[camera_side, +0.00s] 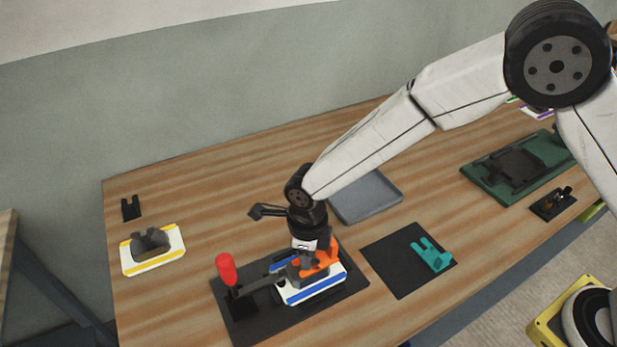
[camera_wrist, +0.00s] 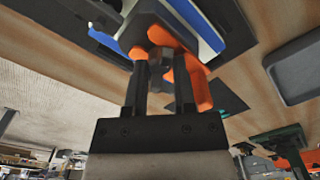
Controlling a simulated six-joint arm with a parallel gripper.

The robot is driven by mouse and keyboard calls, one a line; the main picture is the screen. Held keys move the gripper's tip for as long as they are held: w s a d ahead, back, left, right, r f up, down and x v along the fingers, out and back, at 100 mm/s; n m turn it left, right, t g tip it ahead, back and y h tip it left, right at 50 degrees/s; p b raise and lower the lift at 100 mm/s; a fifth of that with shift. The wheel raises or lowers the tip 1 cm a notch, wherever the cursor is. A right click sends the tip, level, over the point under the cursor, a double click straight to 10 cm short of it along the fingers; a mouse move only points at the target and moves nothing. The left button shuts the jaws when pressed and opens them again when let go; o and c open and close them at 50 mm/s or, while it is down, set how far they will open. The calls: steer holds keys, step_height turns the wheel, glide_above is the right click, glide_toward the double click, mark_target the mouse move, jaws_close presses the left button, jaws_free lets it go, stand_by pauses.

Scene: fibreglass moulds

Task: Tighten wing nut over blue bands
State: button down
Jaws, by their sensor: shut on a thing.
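The white mould with blue bands (camera_side: 318,289) sits on a black base plate (camera_side: 240,333), with an orange part (camera_side: 327,256) on top of it. A clamp with a red handle (camera_side: 226,268) reaches over the mould from the left. My gripper (camera_side: 303,264) points down over the mould. In the wrist view its two fingers (camera_wrist: 160,68) are shut on a small dark grey piece, seemingly the wing nut (camera_wrist: 158,58), beside the orange part (camera_wrist: 190,75). The blue and white mould edge (camera_wrist: 200,25) shows behind. The fingers partly hide the nut.
A white mould with yellow bands (camera_side: 153,262) and a small black fork (camera_side: 131,208) lie at left. A grey tray (camera_side: 385,206) stands behind my gripper. A teal fork (camera_side: 432,254) lies on a black mat (camera_side: 396,276) at right; a green board (camera_side: 487,190) lies farther right.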

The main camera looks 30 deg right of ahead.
stand_by(0.3)
steer(key=shift+c, duration=2.1)
jaws_free()
steer(key=shift+r, duration=0.1)
steer(key=shift+r, duration=3.85)
